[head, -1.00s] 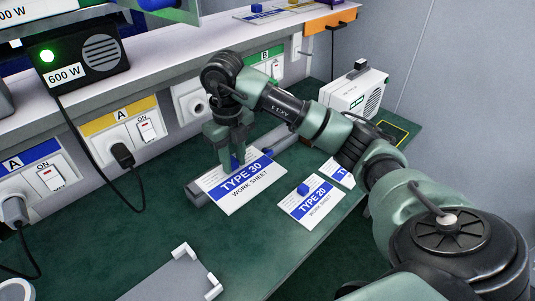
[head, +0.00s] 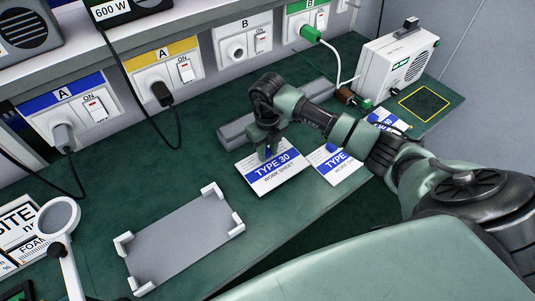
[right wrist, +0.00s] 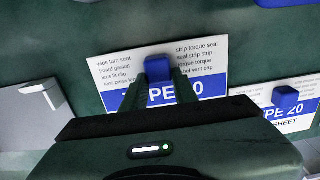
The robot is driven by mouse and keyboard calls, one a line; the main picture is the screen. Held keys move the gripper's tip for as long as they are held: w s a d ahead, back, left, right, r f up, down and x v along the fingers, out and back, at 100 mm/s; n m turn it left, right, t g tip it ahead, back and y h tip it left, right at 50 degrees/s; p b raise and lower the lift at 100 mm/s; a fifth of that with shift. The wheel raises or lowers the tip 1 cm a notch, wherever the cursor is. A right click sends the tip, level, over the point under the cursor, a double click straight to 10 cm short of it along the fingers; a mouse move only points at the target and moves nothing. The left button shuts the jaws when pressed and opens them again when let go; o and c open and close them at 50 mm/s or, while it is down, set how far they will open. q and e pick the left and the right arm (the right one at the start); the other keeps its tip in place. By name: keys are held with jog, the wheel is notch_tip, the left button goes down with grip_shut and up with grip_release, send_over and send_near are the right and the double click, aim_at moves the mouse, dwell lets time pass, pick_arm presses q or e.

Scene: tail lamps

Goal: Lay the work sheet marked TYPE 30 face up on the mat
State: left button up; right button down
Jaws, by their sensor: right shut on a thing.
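The TYPE 30 work sheet (head: 270,178) is white with a blue band and a blue knob, printed side up. My right gripper (head: 268,154) is over it, shut on its knob. The right wrist view shows the blue knob (right wrist: 157,68) between the fingers, which hide part of the type name. I cannot tell whether the sheet is clear of the bench. The grey mat (head: 182,240), with white corner pieces, lies to its left and nearer. Its surface is bare. My left gripper is not in view.
A TYPE 20 sheet (head: 332,165) with a blue knob lies just right of the held sheet, and another sheet (head: 388,120) farther right. A grey bar (head: 235,130) lies behind. A magnifier (head: 60,220) stands left of the mat. Green bench between sheet and mat is clear.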

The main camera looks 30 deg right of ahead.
aim_at(268, 153)
jog(key=shift+f, duration=1.1)
jog(key=c, duration=1.1)
grip_release()
jog(key=shift+f, duration=0.1)
jog(key=shift+r, duration=0.5)
notch_tip(268, 153, up, 11)
jog(key=b, duration=0.2)
jog(key=shift+r, duration=0.15)
